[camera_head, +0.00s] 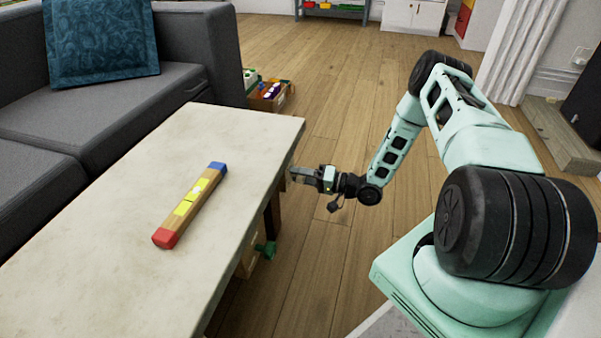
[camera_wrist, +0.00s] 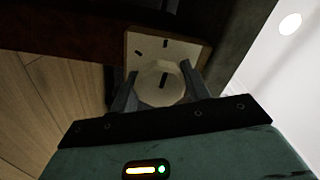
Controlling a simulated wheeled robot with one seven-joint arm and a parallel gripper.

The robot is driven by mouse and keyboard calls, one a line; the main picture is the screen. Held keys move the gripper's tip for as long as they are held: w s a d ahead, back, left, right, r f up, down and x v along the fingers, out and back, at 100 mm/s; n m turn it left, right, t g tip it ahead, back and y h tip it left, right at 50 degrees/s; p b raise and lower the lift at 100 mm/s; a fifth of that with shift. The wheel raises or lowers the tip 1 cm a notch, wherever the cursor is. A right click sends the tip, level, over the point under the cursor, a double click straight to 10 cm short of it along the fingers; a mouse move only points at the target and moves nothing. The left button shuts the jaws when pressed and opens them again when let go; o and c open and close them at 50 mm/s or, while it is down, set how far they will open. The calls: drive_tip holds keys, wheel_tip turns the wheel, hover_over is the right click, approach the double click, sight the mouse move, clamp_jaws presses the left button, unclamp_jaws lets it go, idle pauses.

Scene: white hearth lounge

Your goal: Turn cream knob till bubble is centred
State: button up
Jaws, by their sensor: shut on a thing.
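The cream knob (camera_wrist: 160,92) shows in the wrist view between my gripper's (camera_wrist: 158,80) two fingers. The fingers are shut on its sides. The knob bears a dark line, and a pale plate (camera_wrist: 185,49) with dark marks lies behind it. In the head view, my gripper (camera_head: 296,174) is at the table's right edge, and the knob cannot be made out there. A wooden level (camera_head: 189,206) with a red end, a blue end and yellow-green windows lies on the table. Its bubble is too small to make out.
The pale table (camera_head: 110,215) is otherwise bare on top. A green knob (camera_head: 266,250) sticks out below its right edge, nearer than my gripper. A grey sofa (camera_head: 90,110) stands along the left. A box of coloured things (camera_head: 270,95) stands on the floor beyond the table.

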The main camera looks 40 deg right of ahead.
drive_tip(key=shift+r+m, duration=0.1)
drive_tip(key=shift+m, duration=0.8)
drive_tip(key=shift+d, duration=0.1)
drive_tip(key=o, duration=1)
drive_tip(key=p+v, duration=0.5)
drive_tip(key=v, duration=1.2)
drive_tip(key=shift+s, duration=0.2)
drive_tip(key=shift+w+d, duration=0.1)
drive_tip(key=shift+d, duration=0.05)
